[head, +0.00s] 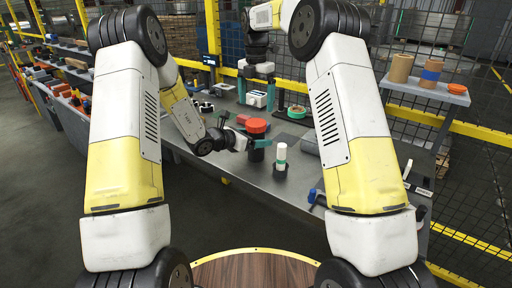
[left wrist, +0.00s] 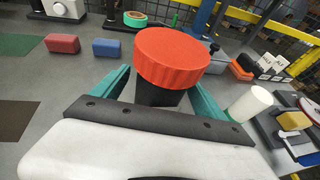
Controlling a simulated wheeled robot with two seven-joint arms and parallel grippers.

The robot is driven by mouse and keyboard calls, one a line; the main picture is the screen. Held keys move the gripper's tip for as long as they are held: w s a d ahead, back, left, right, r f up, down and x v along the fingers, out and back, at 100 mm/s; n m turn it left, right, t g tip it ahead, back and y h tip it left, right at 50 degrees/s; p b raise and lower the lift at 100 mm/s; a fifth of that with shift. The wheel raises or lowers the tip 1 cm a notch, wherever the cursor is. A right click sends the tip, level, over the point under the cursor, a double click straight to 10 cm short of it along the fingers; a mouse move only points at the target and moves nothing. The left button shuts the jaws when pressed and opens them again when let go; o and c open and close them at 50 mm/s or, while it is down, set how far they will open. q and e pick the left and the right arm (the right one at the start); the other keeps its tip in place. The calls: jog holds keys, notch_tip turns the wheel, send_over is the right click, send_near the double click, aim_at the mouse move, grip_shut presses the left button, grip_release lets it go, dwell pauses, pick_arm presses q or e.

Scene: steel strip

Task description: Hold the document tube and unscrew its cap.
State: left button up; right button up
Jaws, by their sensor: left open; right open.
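The document tube is black with a wide ribbed red cap (head: 257,126) and stands upright on the grey bench. In the left wrist view the cap (left wrist: 172,57) fills the middle, with the black tube body (left wrist: 158,93) below it. My left gripper (head: 259,143) is low at the tube, under the cap. Its teal fingers are open, one on either side of the body; I cannot tell whether they touch it. Part of the body is hidden behind the gripper. My right gripper (head: 256,101) hangs open and empty, pointing down, behind and above the cap in the head view.
A white cylinder on a black base (head: 281,153) stands close to the tube's right. A green ring (head: 297,111) and a red block (head: 243,119) lie farther back. A raised shelf (head: 420,91) with rolls is at right. Yellow rails and mesh fence close the back.

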pick_arm(q)
grip_shut()
dwell(0.3)
